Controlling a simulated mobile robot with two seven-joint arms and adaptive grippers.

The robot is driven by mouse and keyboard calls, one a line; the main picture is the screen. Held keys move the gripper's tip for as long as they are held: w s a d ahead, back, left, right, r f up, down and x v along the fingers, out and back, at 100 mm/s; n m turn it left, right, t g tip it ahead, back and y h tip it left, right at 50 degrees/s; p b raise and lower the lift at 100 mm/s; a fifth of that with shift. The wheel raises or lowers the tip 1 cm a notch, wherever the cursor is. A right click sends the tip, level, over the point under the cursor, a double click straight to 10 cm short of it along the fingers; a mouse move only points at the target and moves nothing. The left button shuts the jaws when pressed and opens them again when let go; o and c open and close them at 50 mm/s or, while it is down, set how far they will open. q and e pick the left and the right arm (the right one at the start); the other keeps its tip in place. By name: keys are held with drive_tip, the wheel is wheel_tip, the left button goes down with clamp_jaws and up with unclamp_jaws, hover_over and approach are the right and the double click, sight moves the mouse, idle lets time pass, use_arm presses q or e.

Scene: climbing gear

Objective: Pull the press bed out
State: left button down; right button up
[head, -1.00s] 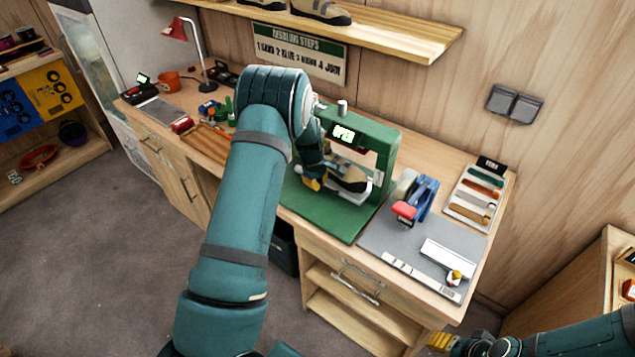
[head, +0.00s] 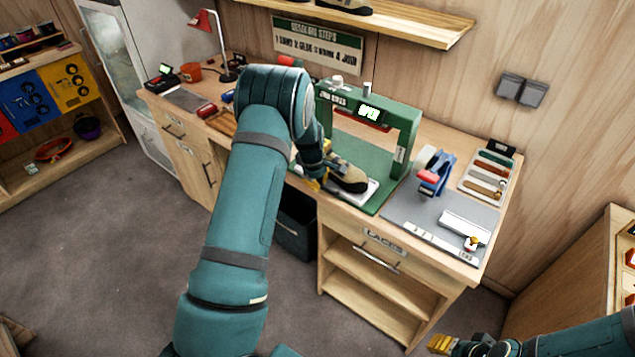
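The green press (head: 408,135) stands on the workbench, its display reading "OPEN". Its pale press bed (head: 364,196) is out in front of the frame, over the front part of the green base. A tan and dark climbing shoe (head: 346,176) lies on the bed. My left gripper (head: 314,183), with yellow fingertips, is at the left front end of the bed and appears shut on it; the grip itself is partly hidden by the hand and shoe. My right gripper (head: 440,343) is low at the right, away from the bench; its finger opening is unclear.
Right of the press, a grey mat (head: 407,206) holds a blue and red tool (head: 435,172) and a white block (head: 465,226). A tray of coloured strips (head: 487,176) is behind. A red lamp (head: 204,22) stands at the left. Floor before the bench is clear.

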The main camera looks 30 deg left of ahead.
use_arm(q)
drive_tip(key=c, duration=1.7)
unclamp_jaws()
drive_tip(key=shift+s+d+f, duration=0.15)
drive_tip(key=shift+s, duration=0.25)
drive_tip(key=o, duration=0.5)
drive_tip(key=shift+o, duration=1)
drive_tip(key=shift+w+f, duration=0.1)
drive_tip(key=shift+w, duration=0.35)
drive_tip(key=shift+s+r, duration=0.15)
drive_tip(key=shift+r, duration=0.25)
wheel_tip(320, 180, up, 11)
drive_tip(key=s, duration=0.2)
use_arm(e)
drive_tip(key=shift+f, duration=0.1)
